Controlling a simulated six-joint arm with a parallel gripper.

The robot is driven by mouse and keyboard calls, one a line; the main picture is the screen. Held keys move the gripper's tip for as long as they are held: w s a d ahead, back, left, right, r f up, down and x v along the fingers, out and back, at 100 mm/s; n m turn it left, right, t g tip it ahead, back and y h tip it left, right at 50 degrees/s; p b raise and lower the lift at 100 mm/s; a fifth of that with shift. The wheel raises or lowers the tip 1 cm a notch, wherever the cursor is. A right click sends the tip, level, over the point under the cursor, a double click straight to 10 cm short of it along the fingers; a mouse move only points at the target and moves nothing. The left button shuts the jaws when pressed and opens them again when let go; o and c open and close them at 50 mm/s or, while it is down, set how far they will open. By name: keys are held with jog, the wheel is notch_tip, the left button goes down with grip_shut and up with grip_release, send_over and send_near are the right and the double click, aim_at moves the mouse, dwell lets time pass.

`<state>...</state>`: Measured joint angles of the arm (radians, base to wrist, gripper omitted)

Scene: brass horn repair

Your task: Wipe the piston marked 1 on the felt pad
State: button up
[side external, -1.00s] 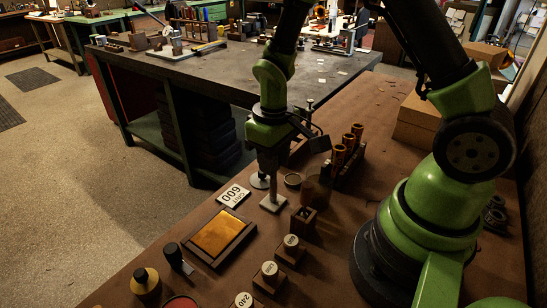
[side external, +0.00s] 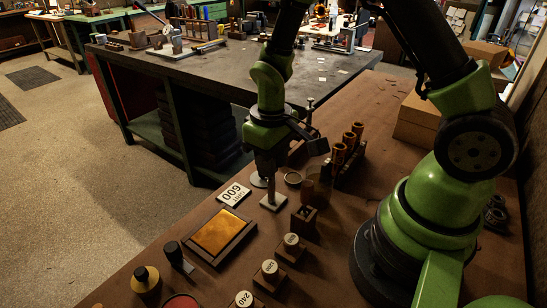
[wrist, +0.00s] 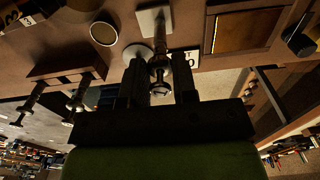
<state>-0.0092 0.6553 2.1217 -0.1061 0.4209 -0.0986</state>
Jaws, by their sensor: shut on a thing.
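My gripper (side external: 270,176) is shut on a slim metal piston (side external: 271,191), held upright over a small pale square pad (side external: 272,203), which looks like the felt pad. In the wrist view the piston (wrist: 160,70) runs between the fingers toward the pad (wrist: 150,20). Its lower end is at the pad, but I cannot tell whether it touches.
A white 600 grit card (side external: 234,194) and a framed amber panel (side external: 217,232) lie left of the pad.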

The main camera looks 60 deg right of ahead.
jog(key=shift+d, duration=0.85)
jog(key=shift+a, duration=0.1)
jog(key=shift+a, duration=0.85)
jog(key=shift+d, duration=0.15)
jog(key=shift+d, duration=0.8)
